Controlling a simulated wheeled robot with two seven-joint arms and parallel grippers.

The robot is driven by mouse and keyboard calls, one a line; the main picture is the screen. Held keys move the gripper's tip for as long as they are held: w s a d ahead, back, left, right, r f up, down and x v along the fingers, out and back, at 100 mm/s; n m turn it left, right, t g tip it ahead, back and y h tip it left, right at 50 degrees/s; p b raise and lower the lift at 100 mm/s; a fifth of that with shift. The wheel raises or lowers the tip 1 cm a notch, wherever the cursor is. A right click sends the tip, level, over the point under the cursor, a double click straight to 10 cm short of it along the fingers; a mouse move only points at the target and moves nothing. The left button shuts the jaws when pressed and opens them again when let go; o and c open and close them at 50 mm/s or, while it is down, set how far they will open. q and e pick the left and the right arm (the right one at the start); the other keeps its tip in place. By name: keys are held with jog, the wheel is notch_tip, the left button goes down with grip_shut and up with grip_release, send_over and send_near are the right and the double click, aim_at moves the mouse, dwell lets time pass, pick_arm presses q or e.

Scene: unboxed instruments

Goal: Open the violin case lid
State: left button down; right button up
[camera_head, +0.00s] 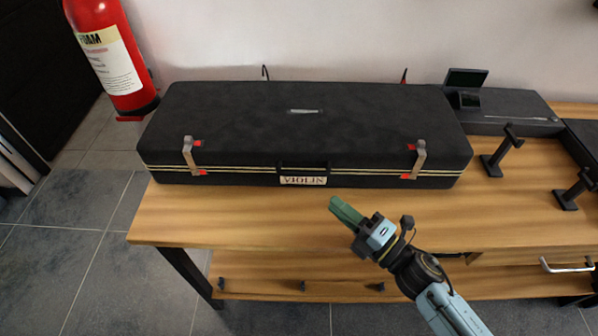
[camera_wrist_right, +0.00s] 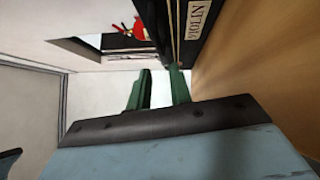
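The long black violin case (camera_head: 310,135) lies shut on the wooden table. A metal latch with red ends (camera_head: 189,155) is at the front left and another (camera_head: 419,160) at the front right. Both latches lie across the seam. My right gripper (camera_head: 345,211) is in front of the case, right of the label, apart from it. In the right wrist view its green fingers (camera_wrist_right: 160,85) are apart with nothing between them, and part of the case (camera_wrist_right: 190,42) shows beyond. My left gripper is not in view.
A red fire extinguisher (camera_head: 107,50) stands at the far left, close to the case. On the right are a dark flat box (camera_head: 512,112), a small dark screen (camera_head: 466,79) and black stands (camera_head: 499,155). The table front (camera_head: 240,215) is bare. A wall is behind.

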aim_at(299, 172)
jog(key=x, duration=1.2)
jog(key=shift+w+r, duration=0.1)
grip_shut()
